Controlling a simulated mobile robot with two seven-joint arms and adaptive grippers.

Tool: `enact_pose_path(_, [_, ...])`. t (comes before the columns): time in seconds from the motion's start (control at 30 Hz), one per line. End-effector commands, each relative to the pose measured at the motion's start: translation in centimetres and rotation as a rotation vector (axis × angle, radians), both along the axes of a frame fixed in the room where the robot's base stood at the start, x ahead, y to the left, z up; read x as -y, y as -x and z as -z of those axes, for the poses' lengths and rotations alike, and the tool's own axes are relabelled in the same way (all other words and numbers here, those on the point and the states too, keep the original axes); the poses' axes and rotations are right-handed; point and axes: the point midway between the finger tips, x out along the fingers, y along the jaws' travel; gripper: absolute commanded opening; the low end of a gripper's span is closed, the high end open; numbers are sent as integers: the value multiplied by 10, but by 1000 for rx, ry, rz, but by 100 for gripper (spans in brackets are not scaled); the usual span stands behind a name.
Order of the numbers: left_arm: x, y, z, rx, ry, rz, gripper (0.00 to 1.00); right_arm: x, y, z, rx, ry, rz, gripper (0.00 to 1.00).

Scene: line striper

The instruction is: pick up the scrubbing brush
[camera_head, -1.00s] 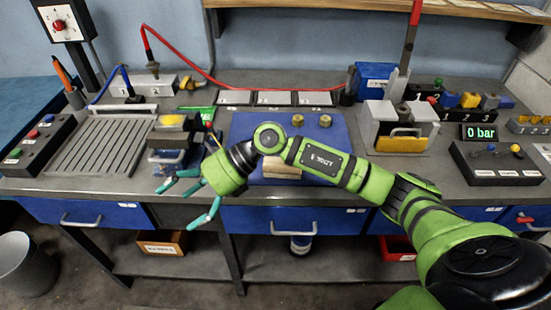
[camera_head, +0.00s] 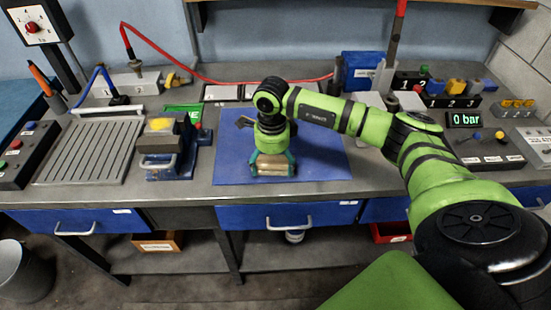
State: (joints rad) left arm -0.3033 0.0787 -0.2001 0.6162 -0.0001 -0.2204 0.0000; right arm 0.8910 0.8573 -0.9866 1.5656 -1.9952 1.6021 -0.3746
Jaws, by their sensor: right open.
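The scrubbing brush (camera_head: 273,170), which I take to be the tan wooden block, lies on the blue mat (camera_head: 232,170) near the bench's front edge. My right gripper (camera_head: 273,160) points down over it, with teal fingers at the left and right ends of the block. The gripper is open. I cannot tell whether the fingers touch the brush. The gripper and wrist hide the brush's far side. My left gripper is not in view.
A blue vise-like device with a yellow top (camera_head: 160,140) stands left of the mat, beside a grooved grey plate (camera_head: 88,150). The mat's right part is clear.

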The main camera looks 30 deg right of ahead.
Motion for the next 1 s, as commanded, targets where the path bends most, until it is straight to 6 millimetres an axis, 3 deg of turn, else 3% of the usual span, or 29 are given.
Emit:
enact_pose_path(0.3, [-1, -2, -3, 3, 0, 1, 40, 0, 0, 10, 1, 0, -2, 91])
enact_pose_path(0.33, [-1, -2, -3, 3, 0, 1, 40, 0, 0, 9, 1, 0, -2, 83])
enact_pose_path(0.47, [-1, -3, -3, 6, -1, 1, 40, 0, 0, 9, 1, -1, -1, 31])
enact_pose_path(0.5, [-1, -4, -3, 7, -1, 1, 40, 0, 0, 9, 1, -1, -1, 27])
enact_pose_path(1.0, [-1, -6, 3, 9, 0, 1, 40, -1, -1, 1, 5, -3, -1, 26])
